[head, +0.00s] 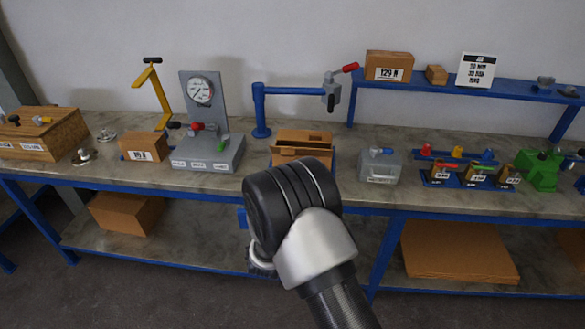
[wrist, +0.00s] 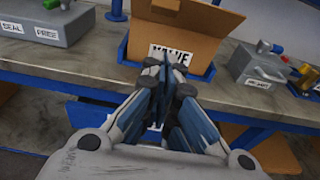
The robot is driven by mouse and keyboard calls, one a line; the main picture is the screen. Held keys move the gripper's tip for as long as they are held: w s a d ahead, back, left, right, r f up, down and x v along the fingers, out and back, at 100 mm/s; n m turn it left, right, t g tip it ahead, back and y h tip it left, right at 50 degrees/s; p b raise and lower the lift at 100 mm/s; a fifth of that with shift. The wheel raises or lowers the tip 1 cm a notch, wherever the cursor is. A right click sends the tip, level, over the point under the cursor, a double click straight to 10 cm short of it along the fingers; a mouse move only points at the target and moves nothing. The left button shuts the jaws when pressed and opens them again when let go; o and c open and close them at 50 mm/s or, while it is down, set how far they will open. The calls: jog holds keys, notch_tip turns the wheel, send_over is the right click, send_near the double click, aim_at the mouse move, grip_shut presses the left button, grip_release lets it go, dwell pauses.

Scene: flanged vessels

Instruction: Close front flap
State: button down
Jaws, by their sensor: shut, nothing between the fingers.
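An open-topped cardboard box (head: 303,137) stands near the front of the bench, in the middle of the head view. Its upper flaps show there; its lower front is hidden behind my arm. I cannot tell the front flap clearly from the front wall. My gripper (wrist: 168,72) is shut and empty, its fingertips in front of the label and covering part of it. I cannot tell whether they touch the box.
The box sits in a blue holder (wrist: 122,50) at the bench edge. A grey gauge stand (head: 208,150) and a blue post with a side arm (head: 261,115) are to the left and behind. A grey case (head: 379,167) stands to the right. Bare bench lies between them.

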jog(key=w+b, duration=0.3)
jog(key=w, duration=1)
jog(key=shift+d+r, duration=0.2)
jog(key=shift+r, duration=0.15)
jog(key=shift+r, duration=0.15)
jog(key=shift+w+r+g+p, duration=0.1)
jog(key=shift+r+g+p, duration=0.15)
jog(key=shift+g+p, duration=0.55)
jog(key=shift+p, duration=0.35)
jog(key=shift+w+r+g+p, duration=0.1)
jog(key=shift+r+g+p, duration=0.15)
jog(key=shift+g+p, duration=0.15)
